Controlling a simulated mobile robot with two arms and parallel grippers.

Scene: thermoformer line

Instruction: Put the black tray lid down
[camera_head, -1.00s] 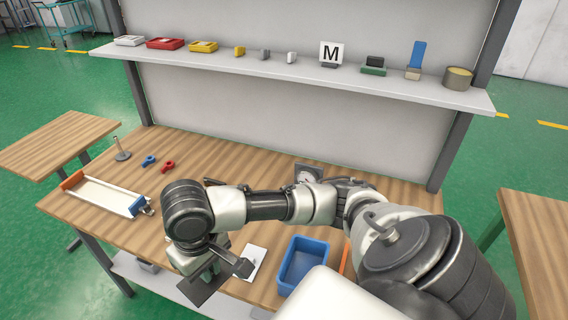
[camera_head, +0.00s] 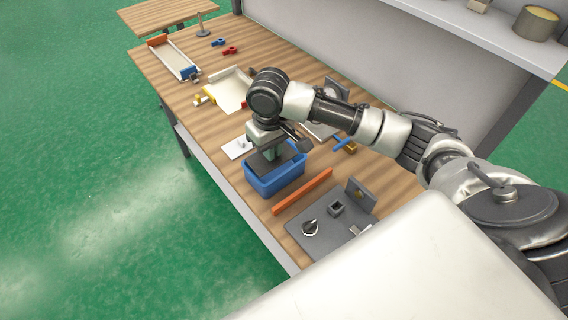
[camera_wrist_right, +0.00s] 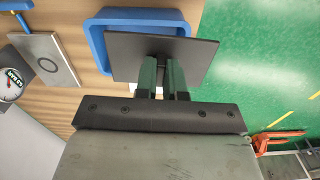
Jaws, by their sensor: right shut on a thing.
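The black tray lid (camera_head: 268,162) is a flat dark square plate. My right gripper (camera_head: 270,152) is shut on it and holds it over the blue bin (camera_head: 262,187). In the right wrist view the fingers (camera_wrist_right: 164,72) grip the middle of the lid (camera_wrist_right: 203,56), which covers much of the bin (camera_wrist_right: 96,42). The lid is turned relative to the bin and reaches past its rim in that view. I cannot tell whether lid and bin touch. My left gripper is out of view.
A white card (camera_head: 236,149) lies left of the bin. An orange bar (camera_head: 303,191) and a grey fixture plate (camera_head: 325,230) lie to its right. Shallow trays (camera_head: 174,60) (camera_head: 229,92) stand farther back left. A dial gauge (camera_wrist_right: 11,86) is near a grey plate (camera_wrist_right: 44,62).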

